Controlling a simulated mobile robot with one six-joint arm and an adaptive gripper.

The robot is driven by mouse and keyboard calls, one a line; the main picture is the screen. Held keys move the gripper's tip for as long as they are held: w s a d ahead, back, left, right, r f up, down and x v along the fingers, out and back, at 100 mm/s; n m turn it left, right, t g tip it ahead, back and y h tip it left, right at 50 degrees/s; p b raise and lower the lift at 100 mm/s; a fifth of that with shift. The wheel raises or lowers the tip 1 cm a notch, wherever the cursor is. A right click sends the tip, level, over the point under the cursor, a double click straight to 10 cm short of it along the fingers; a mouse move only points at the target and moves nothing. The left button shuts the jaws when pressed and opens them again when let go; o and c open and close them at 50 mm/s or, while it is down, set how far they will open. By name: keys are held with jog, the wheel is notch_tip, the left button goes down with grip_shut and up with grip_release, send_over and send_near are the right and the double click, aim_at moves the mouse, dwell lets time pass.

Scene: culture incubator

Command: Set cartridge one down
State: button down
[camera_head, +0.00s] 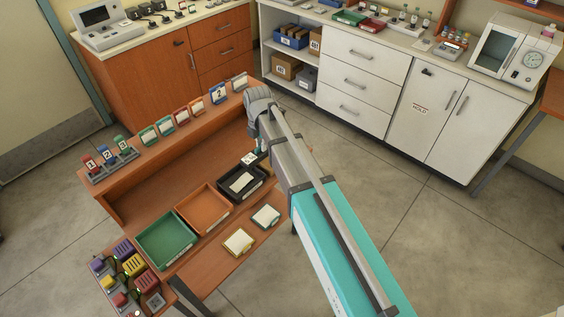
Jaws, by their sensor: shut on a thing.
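My gripper (259,148) points down over the back right of the table, largely hidden by my own arm. It is shut on a small piece with a white, dark-marked face, which I take as cartridge one (249,158); its number is not readable. The piece shows just behind the black tray (262,187); I cannot tell whether it touches the table. A grey rack (112,167) at the left of the raised shelf holds red, blue and green pieces marked with numbers.
Green (146,241) and orange (183,215) trays stand left of the black one. Yellow-edged (239,241) and green-edged (265,216) pieces lie in front. Several upright cards line the raised shelf (135,170). Coloured devices (122,278) stand front left. White cabinets (360,85) stand behind.

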jog(key=shift+s+a+f, duration=0.15)
jog(key=shift+s+f, duration=0.2)
jog(key=shift+s, duration=0.05)
jog(key=w+d+f+b, duration=0.1)
jog(key=w+f+b, duration=0.2)
jog(key=w, duration=0.1)
jog(key=w+d+f+b, duration=0.2)
jog(key=w+f+b, duration=0.1)
jog(key=w, duration=0.1)
jog(key=w+d+f+b, duration=0.2)
jog(key=w+f+b, duration=0.1)
jog(key=w, duration=0.1)
jog(key=shift+w, duration=0.15)
dwell(0.5)
jog(key=shift+w+d+f+b, duration=0.1)
jog(key=shift+w+f+b, duration=0.3)
jog(key=shift+f+b, duration=1.6)
jog(key=shift+b, duration=0.1)
jog(key=shift+f, duration=0.1)
